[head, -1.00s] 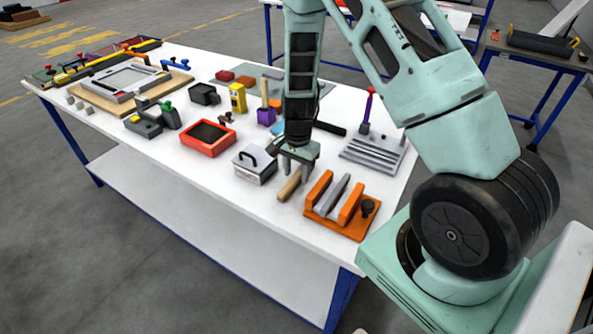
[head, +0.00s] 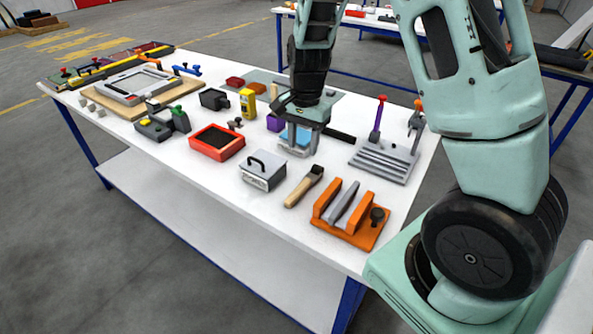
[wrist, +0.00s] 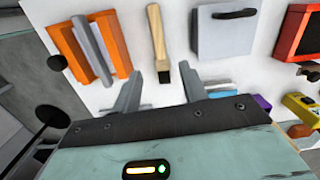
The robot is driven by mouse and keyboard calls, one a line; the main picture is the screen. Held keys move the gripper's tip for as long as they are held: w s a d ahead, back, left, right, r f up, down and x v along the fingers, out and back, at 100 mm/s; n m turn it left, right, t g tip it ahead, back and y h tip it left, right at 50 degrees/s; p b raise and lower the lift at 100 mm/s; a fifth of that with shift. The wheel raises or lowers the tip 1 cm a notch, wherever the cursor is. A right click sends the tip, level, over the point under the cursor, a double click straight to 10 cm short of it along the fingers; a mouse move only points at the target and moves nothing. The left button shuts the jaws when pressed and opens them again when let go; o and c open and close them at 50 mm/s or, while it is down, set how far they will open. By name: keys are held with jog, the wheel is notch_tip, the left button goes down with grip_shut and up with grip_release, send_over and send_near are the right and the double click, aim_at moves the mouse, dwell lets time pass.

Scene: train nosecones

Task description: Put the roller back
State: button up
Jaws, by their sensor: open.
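A tool with a pale wooden handle and a dark flat end (head: 300,190) lies on the white table between a grey lidded box and an orange holder; it looks more like a brush than a roller. It also shows in the wrist view (wrist: 157,40), its dark end towards my gripper. My gripper (head: 298,150) is open and empty, behind and apart from this tool. In the wrist view the two fingers (wrist: 161,92) are spread over bare table. A light-blue item (head: 285,138) is partly hidden behind the fingers. I cannot tell for sure which thing is the roller.
The orange holder (head: 325,220) with a grey bar stands at the near right, the grey box (head: 262,176) to the left. A red tray (head: 202,146) lies further left. A grey slotted block (head: 383,164) with an upright purple tool is at the right. The near table edge is clear.

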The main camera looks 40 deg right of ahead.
jog(key=s+a+r+n+y, duration=0.1)
jog(key=s+a+r+n, duration=0.3)
jog(key=a, duration=0.4)
jog(key=s+a+r+n, duration=0.2)
jog(key=s+a+n, duration=0.3)
jog(key=a, duration=0.4)
jog(key=s+a+r+n, duration=0.1)
jog(key=s+a+n, duration=0.2)
jog(key=s+n, duration=0.3)
jog(key=s+a+r+n+h, duration=0.1)
jog(key=s+a+n, duration=0.3)
jog(key=s, duration=0.5)
jog(key=shift+s+r+n, duration=0.15)
jog(key=shift+r+n, duration=0.35)
jog(key=shift+n, duration=0.6)
jog(key=shift+d, duration=0.1)
